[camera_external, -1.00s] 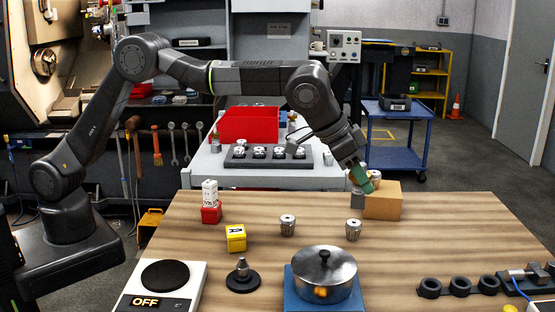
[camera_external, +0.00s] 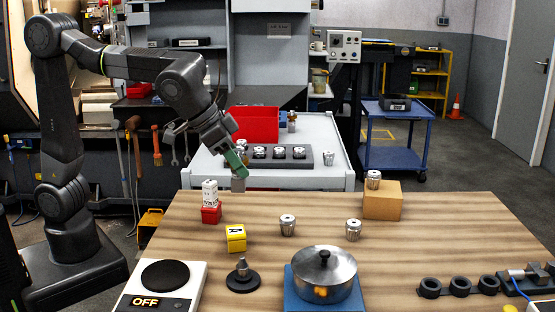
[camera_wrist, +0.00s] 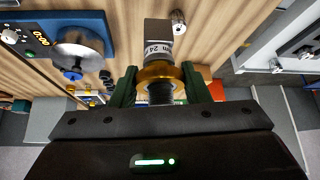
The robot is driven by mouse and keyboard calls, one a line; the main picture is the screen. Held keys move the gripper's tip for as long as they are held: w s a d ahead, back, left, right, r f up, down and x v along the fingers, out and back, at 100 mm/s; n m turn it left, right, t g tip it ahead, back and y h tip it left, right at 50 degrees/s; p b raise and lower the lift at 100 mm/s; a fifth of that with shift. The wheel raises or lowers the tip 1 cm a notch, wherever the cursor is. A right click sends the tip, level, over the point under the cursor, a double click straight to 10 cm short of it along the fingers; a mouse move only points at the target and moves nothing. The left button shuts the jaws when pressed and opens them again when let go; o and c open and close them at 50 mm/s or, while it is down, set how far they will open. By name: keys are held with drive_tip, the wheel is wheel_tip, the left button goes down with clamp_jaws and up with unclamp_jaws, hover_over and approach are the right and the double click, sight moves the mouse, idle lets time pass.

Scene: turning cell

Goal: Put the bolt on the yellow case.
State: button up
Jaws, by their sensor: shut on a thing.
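My gripper (camera_external: 238,160) has green fingers and is shut on a grey piece, which I take for the bolt (camera_external: 238,184). It hangs above the table's back edge, right of the red block and above and behind the yellow case (camera_external: 236,240), a small yellow block marked "A". In the wrist view the bolt (camera_wrist: 158,50) sits between the fingers (camera_wrist: 158,88), with a grey end marked "m 24", a brass-coloured ring and a dark ribbed part. The bolt is apart from the yellow case.
A red block (camera_external: 211,215) carrying a white labelled container (camera_external: 210,187) stands left of the case. Silver collets (camera_external: 287,226) (camera_external: 353,230) stand to the right. A cardboard box (camera_external: 382,205) bears another. A pot (camera_external: 324,275), hotplate (camera_external: 165,275) and dark stand (camera_external: 242,281) are in front.

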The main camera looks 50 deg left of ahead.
drive_tip(key=shift+s+a+f, duration=0.15)
drive_tip(key=shift+s+a, duration=0.1)
drive_tip(key=shift+a, duration=0.15)
drive_tip(key=shift+s+a+f, duration=0.1)
drive_tip(key=shift+f, duration=0.25)
hover_over(236, 231)
wheel_tip(236, 231, down, 9)
drive_tip(key=shift+a+f, duration=0.1)
drive_tip(key=shift+f, duration=0.1)
drive_tip(key=shift+f+b, duration=0.15)
drive_tip(key=shift+b, duration=0.3)
drive_tip(key=o, duration=1.3)
drive_tip(key=shift+r, duration=0.5)
drive_tip(key=v, duration=1.1)
drive_tip(key=shift+s+a+r+p, duration=0.1)
drive_tip(key=shift+a+r+p, duration=0.05)
drive_tip(key=shift+p, duration=0.15)
